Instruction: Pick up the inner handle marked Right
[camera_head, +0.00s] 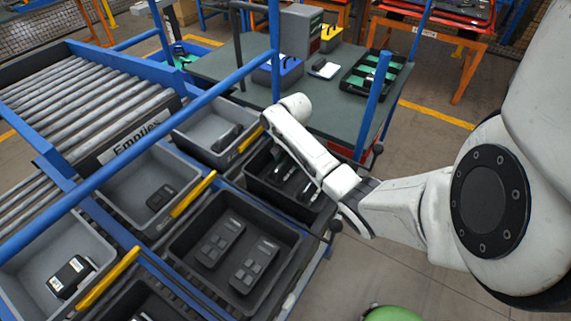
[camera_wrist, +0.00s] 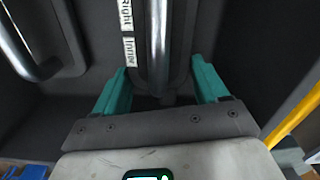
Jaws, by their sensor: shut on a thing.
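The inner handle (camera_wrist: 158,45) has a shiny metal grip on a dark backing, with white labels reading "Right" and "Inner" along its left side. My gripper (camera_wrist: 160,82) has its two teal fingers on either side of the handle's lower end and is shut on it. The handle is still inside a dark bin, and I cannot tell whether it is lifted. In the head view my arm reaches over the dark bin (camera_head: 255,182) holding handles, and the gripper itself is hidden there.
A second handle (camera_wrist: 30,55) lies left in the wrist view, near the bin wall. A grey bin (camera_head: 205,122) and a bin with two dark panels (camera_head: 262,222) adjoin. A blue rail (camera_head: 150,120) crosses above the bins. A green-topped table (camera_head: 330,105) stands behind.

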